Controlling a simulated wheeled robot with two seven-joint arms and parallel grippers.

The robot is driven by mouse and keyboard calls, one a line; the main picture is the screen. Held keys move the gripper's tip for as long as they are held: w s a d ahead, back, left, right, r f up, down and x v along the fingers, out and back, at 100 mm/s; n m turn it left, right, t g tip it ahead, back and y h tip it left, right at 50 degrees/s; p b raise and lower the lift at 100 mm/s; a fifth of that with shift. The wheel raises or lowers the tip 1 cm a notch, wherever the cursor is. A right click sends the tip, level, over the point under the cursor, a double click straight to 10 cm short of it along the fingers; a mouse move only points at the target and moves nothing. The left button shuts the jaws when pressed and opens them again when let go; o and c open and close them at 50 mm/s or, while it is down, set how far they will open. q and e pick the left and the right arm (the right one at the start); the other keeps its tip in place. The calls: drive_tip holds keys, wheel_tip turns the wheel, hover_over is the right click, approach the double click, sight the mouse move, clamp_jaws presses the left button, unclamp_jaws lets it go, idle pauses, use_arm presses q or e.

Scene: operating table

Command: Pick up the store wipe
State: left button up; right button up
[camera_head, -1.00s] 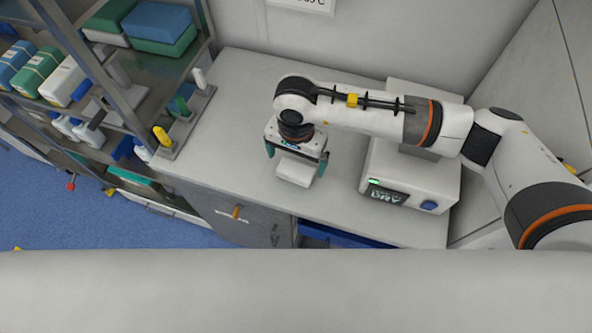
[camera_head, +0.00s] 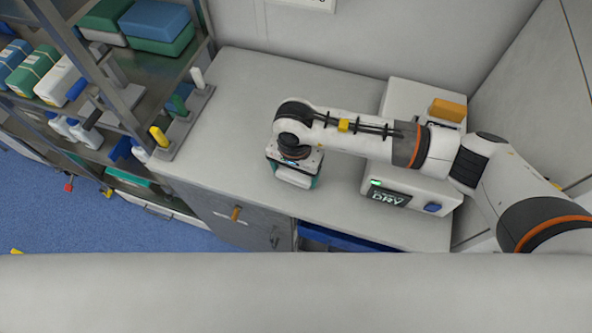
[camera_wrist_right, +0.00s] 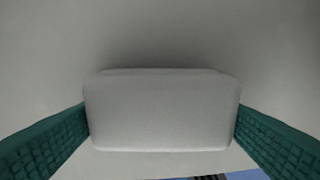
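The store wipe (camera_head: 294,179) is a white block with rounded edges near the front of the grey-white counter. In the right wrist view the wipe (camera_wrist_right: 162,110) fills the middle, flat and level. My right gripper (camera_wrist_right: 162,120) has its green ribbed fingers against the wipe's left and right sides, with no gap visible. In the head view my right gripper (camera_head: 293,180) hides the wipe's back part. The wipe looks to be at the counter surface; any lift is too small to tell. My left gripper is not in view.
A white box with a DRY display (camera_head: 388,197) stands close to the right, with an orange block (camera_head: 447,110) on top. A shelf rack with packs and bottles stands left. A small stand (camera_head: 184,125) with colored pegs is at the counter's left. The counter's back is clear.

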drive_tip(key=shift+c, duration=1)
drive_tip(key=shift+w+r, duration=0.1)
drive_tip(key=shift+r, duration=0.4)
wheel_tip(320, 180, up, 8)
drive_tip(key=b, duration=0.3)
drive_tip(key=shift+f, duration=0.2)
drive_tip(key=shift+r, duration=0.75)
